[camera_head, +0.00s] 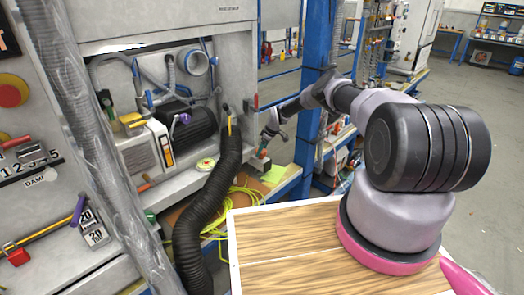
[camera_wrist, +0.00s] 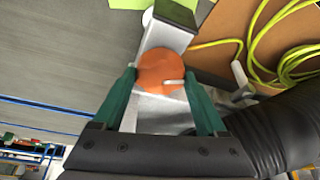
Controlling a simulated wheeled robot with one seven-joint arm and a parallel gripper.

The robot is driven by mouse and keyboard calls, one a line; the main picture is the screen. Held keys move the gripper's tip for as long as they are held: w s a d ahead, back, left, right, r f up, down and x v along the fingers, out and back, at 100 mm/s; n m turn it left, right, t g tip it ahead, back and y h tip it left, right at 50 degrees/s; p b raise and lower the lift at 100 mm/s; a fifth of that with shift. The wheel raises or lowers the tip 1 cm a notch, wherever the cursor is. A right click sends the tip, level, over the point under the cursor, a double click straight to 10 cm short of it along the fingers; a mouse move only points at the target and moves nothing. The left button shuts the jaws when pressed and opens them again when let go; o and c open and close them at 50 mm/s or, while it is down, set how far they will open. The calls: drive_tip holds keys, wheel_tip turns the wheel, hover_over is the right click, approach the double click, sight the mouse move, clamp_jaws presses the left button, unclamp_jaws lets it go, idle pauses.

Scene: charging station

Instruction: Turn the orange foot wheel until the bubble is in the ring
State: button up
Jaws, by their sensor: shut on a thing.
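The orange foot wheel (camera_wrist: 158,70) shows in the wrist view as a round orange disc with a small white tab on its lower right. It sits at a grey metal bracket (camera_wrist: 165,36). My gripper (camera_wrist: 160,78) has its two green fingers on either side of the wheel, shut on it. In the head view my gripper (camera_head: 268,136) is far off and small, beside the grey cabinet's right edge, and the wheel cannot be made out.
A thick black corrugated hose (camera_head: 205,205) runs down in front of the cabinet, and shows close right of my gripper in the wrist view (camera_wrist: 285,135). Yellow cable (camera_wrist: 262,40) lies coiled on brown board. A blue post (camera_head: 315,90) stands beside my forearm.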

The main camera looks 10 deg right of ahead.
idle(0.3)
drive_tip(key=o, duration=1.3)
drive_tip(key=v, duration=1)
drive_tip(key=shift+d+r, duration=0.2)
drive_tip(key=shift+r, duration=0.2)
